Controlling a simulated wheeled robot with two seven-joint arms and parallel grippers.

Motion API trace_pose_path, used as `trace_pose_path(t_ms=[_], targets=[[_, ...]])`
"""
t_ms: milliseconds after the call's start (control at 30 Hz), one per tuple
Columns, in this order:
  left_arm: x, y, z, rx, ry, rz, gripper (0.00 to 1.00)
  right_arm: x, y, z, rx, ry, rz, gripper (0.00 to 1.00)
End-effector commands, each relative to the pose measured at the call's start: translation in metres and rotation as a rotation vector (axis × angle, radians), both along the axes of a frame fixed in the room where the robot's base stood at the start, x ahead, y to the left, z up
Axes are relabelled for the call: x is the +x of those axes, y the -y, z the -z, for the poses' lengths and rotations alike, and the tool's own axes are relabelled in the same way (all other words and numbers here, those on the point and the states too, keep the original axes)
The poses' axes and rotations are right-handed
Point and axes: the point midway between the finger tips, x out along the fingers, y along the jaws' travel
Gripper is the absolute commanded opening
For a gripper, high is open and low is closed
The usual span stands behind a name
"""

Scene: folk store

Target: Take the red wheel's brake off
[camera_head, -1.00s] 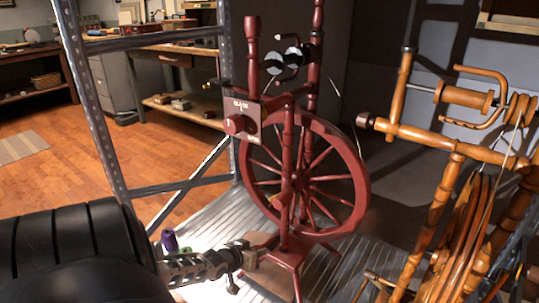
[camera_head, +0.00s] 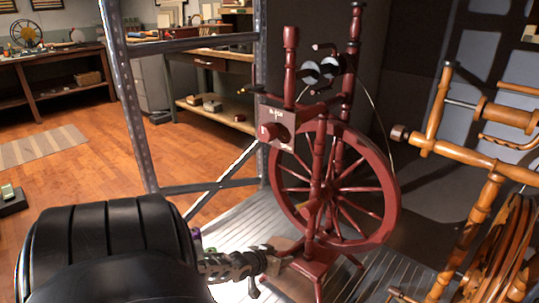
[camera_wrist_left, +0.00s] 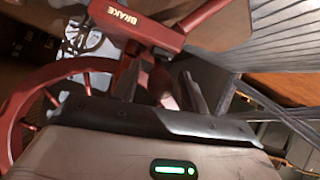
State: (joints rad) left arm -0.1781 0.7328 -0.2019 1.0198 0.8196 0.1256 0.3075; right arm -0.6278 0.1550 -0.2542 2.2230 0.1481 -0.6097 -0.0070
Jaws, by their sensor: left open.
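The red spinning wheel (camera_head: 335,185) stands upright on a ribbed metal platform. A plate with a red knob (camera_head: 276,130) sits on its upper left side; its lettering is too small to read. My left gripper (camera_head: 258,262) is low, beside the wheel's base. In the left wrist view, a red bar lettered BRAKE (camera_wrist_left: 133,25) lies just beyond my open left gripper (camera_wrist_left: 160,84). A reddish rounded piece (camera_wrist_left: 161,82) shows between the fingers; I cannot tell whether they touch it. My right gripper is not in view.
An orange wooden spinning wheel (camera_head: 470,150) stands close on the right. A metal shelf post (camera_head: 130,110) and diagonal brace are at the left. Workbenches (camera_head: 205,62) stand behind. The wooden floor (camera_head: 100,160) at left is mostly clear.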

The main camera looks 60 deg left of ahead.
Motion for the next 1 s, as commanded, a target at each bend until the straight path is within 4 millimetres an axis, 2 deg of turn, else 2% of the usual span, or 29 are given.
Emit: trace_pose_path(t_ms=[133, 333, 433, 700, 833, 1000], targets=[[-0.014, 0.004, -0.013, -0.003, -0.002, -0.001, 0.44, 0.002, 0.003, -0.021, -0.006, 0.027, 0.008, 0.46], [-0.047, 0.014, -0.037, -0.002, -0.004, -0.001, 0.44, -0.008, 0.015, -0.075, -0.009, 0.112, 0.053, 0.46], [-0.069, 0.019, -0.051, -0.002, -0.005, -0.003, 0.44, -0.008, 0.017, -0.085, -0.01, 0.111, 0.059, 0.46], [-0.112, 0.032, -0.077, -0.001, -0.004, -0.001, 0.44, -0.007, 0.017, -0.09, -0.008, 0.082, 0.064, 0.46], [-0.123, 0.035, -0.083, 0.0, -0.003, -0.001, 0.44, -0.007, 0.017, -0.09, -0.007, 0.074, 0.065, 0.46], [-0.128, 0.037, -0.085, 0.0, -0.002, 0.0, 0.44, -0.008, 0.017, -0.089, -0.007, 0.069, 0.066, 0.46]])
